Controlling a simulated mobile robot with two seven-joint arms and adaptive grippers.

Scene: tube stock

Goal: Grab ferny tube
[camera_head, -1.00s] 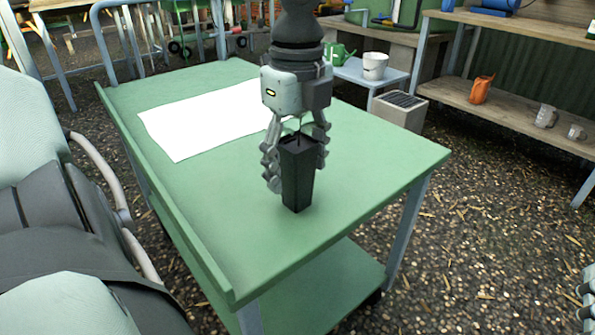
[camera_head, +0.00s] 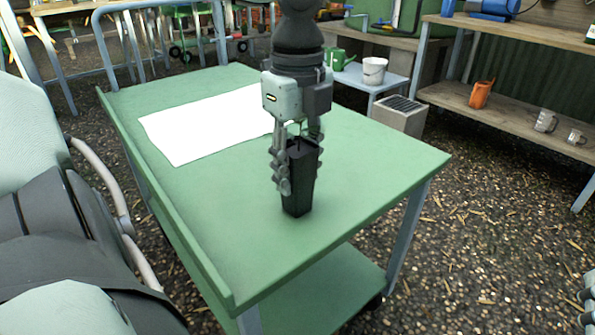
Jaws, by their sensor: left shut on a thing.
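The tube is a tall, square, tapered black pot (camera_head: 298,185) standing upright on the green table (camera_head: 370,160). A thin dark stem shows at its open top; I cannot make out ferny leaves. My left gripper (camera_head: 297,172) points down over the pot and is shut on its upper sides, with the fingers to its left and behind its right rim. The pot's base appears to rest on the tabletop. Part of my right gripper (camera_head: 587,298) shows at the right edge, cut off, so its jaw state is unclear.
A white sheet (camera_head: 195,130) lies on the table behind and left of the pot. The table has a raised lip on its left edge. A shelf (camera_head: 490,112) at the right holds an orange can (camera_head: 482,92). The tabletop around the pot is clear.

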